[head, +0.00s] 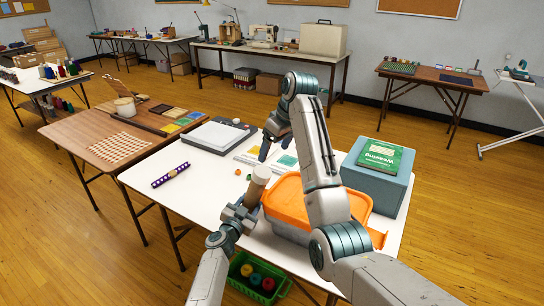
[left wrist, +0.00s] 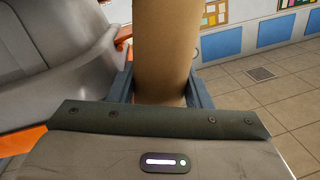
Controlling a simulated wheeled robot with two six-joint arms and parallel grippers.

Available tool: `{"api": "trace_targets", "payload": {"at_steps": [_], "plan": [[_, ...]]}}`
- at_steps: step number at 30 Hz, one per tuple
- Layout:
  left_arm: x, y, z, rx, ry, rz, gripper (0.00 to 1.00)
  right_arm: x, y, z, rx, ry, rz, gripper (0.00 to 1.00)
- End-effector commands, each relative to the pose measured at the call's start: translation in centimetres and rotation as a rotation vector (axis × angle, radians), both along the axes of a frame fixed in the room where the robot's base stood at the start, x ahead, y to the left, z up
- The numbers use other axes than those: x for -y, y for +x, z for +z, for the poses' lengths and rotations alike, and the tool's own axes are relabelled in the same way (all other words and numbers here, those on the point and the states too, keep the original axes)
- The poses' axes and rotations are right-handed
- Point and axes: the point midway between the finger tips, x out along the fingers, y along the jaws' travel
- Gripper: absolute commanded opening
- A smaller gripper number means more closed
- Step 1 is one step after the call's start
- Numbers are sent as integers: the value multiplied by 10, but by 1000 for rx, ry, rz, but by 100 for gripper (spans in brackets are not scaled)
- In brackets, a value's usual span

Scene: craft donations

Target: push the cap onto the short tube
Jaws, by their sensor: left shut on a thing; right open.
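A short brown cardboard tube (head: 257,187) stands roughly upright, tilted slightly, in my left gripper (head: 243,211). That gripper is shut on its lower part. In the left wrist view the tube (left wrist: 165,45) fills the space between the two fingers (left wrist: 162,92); its top is out of that view. In the head view its upper end looks paler, but I cannot tell whether a cap is on it. My right gripper (head: 275,150) is open above the tube, pointing down, apart from it. I cannot make out a cap for certain.
An orange-lidded box (head: 289,200) and a blue-grey box (head: 388,188) stand right. A green crate (head: 243,290) is below. The table's left front is clear.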

Motion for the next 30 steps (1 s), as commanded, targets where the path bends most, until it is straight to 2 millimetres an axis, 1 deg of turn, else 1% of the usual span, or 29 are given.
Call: {"api": "trace_targets", "payload": {"at_steps": [8, 9, 11, 12, 13, 23, 26, 30], "plan": [[0, 0, 1, 1, 0, 0, 4, 0, 0, 2, 0, 0, 0, 80], [0, 0, 1, 1, 0, 0, 48, 0, 0, 2, 0, 0, 0, 80], [0, 0, 1, 1, 0, 0, 60, 0, 0, 2, -1, 1, 0, 80], [0, 0, 1, 1, 0, 0, 68, 0, 0, 1, -1, 1, 0, 80], [0, 0, 1, 1, 0, 0, 70, 0, 0, 1, -1, 1, 0, 80], [-1, -2, 0, 0, 0, 0, 70, 0, 0, 2, -1, 1, 0, 80], [-4, -8, 0, 1, 0, 0, 70, 0, 0, 3, -1, 1, 0, 80], [-14, -26, 0, 0, 2, 1, 70, 0, 0, 7, -1, 1, 0, 80]]}}
